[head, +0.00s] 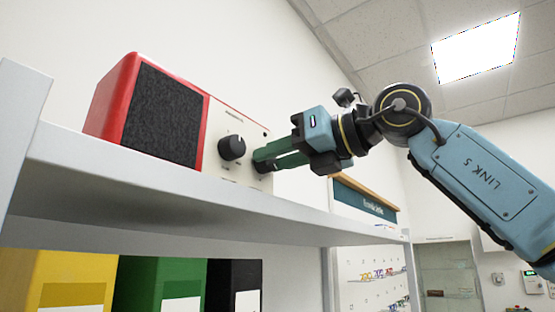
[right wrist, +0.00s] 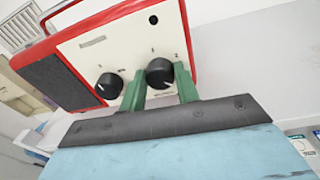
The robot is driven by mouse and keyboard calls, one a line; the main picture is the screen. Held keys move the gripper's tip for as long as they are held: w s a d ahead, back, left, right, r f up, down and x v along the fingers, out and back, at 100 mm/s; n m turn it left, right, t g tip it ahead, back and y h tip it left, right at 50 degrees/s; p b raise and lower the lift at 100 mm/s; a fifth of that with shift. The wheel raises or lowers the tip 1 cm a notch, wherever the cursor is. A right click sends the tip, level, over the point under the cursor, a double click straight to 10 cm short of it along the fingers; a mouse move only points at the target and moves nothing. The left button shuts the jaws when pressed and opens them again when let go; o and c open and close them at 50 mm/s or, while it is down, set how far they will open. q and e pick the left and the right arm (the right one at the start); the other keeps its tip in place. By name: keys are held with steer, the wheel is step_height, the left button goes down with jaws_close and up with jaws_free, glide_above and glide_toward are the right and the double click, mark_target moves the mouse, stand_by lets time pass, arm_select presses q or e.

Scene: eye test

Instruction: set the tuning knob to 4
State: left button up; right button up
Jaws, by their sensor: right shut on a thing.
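A red radio (head: 118,92) with a dark speaker cloth and a cream front panel stands on a white shelf; it also shows in the right wrist view (right wrist: 118,52). The panel carries two black knobs. One knob (head: 232,147), free of my gripper, shows in the right wrist view (right wrist: 109,86) with a small white mark. My right gripper (head: 262,158) has its green fingers on either side of the other knob (right wrist: 159,72) and is shut on it. Small digits sit around this knob; its setting and which knob is for tuning are too small to tell. My left gripper is out of view.
The white shelf (head: 150,178) runs under the radio, with its upright post (head: 24,115) at left. Yellow (head: 72,275), green (head: 160,280) and black (head: 234,272) binders stand below. A dark sign (head: 365,203) stands behind my right gripper. Open air lies above the radio.

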steer(key=m+b, duration=0.2)
steer(key=m, duration=0.4)
steer(key=shift+f, duration=0.2)
steer(key=shift+w+m+y+b, duration=0.1)
steer(key=shift+m+y+b, duration=0.25)
steer(key=shift+m, duration=0.95)
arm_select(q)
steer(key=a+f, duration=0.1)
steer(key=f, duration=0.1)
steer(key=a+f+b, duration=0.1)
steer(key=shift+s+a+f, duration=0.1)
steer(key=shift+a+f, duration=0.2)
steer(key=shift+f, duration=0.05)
arm_select(e)
steer(key=shift+m, duration=0.5)
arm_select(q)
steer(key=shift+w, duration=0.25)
arm_select(e)
steer(key=o, duration=1)
steer(key=shift+c, duration=0.2)
steer(key=shift+d, duration=0.1)
